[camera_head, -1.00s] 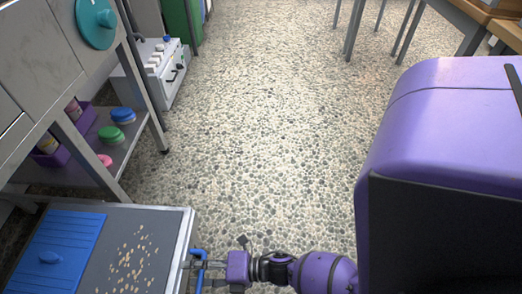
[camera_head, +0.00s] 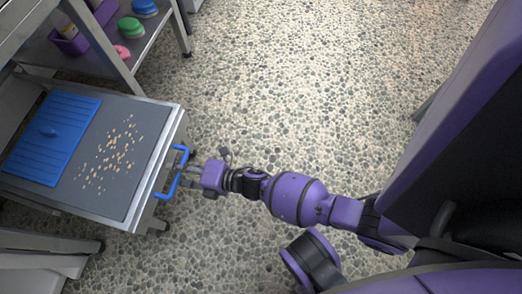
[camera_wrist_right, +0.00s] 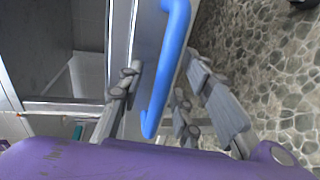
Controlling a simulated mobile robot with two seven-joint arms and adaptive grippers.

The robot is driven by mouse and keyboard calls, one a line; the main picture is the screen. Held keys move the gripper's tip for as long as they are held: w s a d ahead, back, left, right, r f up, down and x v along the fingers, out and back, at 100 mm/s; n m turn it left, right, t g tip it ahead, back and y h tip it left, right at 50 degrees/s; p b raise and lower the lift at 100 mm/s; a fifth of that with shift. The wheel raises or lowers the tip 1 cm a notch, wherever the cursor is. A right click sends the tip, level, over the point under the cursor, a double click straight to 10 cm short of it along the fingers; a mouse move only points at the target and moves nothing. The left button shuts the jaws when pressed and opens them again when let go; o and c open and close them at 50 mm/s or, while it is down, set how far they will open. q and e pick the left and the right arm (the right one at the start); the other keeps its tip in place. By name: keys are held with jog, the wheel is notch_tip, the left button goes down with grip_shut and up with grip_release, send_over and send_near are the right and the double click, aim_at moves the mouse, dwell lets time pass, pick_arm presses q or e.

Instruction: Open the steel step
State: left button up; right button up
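The steel step (camera_head: 160,138) is a low steel unit with a dark grey top at the left of the head view. A blue bar handle (camera_head: 171,184) stands out from its right side. My right gripper (camera_head: 187,178) is at this handle. In the right wrist view, the handle (camera_wrist_right: 165,72) passes between the spread fingers of my right gripper (camera_wrist_right: 165,95), with visible gaps on both sides, so it is open around the handle. Whether a finger touches the handle is unclear. My left gripper is not in view.
On the step's top lie a blue ribbed panel (camera_head: 66,125) and scattered tan bits (camera_head: 113,152). A steel shelf (camera_head: 88,68) behind carries a green item (camera_head: 131,27), a blue item (camera_head: 145,8) and a purple bin (camera_head: 70,42). The pebbled floor (camera_head: 300,95) right of the step is clear.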

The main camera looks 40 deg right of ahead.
jog(key=shift+w+a+f, duration=0.15)
jog(key=shift+w+a, duration=0.05)
jog(key=shift+w, duration=0.15)
jog(key=shift+c, duration=0.5)
grip_shut()
jog(key=shift+s+d+f, duration=0.1)
